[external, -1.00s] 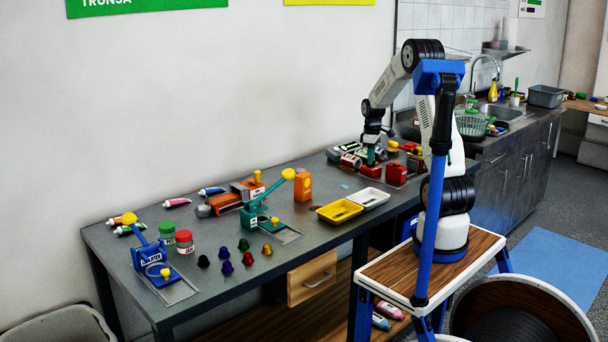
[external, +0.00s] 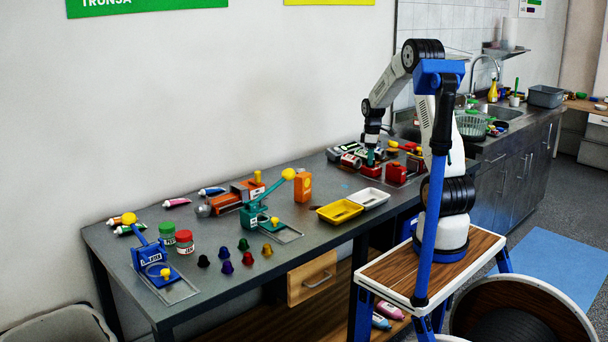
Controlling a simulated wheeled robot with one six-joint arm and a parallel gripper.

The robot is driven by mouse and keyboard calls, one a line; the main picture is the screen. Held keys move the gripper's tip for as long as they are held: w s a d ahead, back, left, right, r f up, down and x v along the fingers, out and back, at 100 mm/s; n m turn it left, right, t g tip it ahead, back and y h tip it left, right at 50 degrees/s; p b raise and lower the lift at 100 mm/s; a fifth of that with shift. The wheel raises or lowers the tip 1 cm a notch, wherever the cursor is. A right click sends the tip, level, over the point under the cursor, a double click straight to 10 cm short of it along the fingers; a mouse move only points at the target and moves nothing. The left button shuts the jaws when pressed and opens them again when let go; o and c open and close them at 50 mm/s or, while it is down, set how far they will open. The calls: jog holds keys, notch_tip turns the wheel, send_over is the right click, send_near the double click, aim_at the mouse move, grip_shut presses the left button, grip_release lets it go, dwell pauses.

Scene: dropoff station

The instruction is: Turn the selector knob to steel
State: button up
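My gripper (external: 371,150) points straight down over a red device (external: 371,171) at the far right part of the grey table. A teal piece shows right at the fingertips, above the red device. I cannot tell whether it is the selector knob, and no steel marking is readable. The fingers are too small and dark to show whether they are open or shut on it.
A second red device (external: 396,174) stands close to the right of the gripper. Grey-and-red machines (external: 350,158) lie just left. A white tray (external: 370,198) and a yellow tray (external: 340,211) sit in front. The teal lever press (external: 257,213) stands further left.

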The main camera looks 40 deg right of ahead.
jog(key=shift+r, duration=0.1)
notch_tip(320, 180, up, 8)
jog(key=shift+f, duration=0.2)
dwell(0.3)
jog(key=shift+n, duration=0.7)
notch_tip(320, 180, down, 8)
jog(key=shift+r, duration=0.1)
grip_shut()
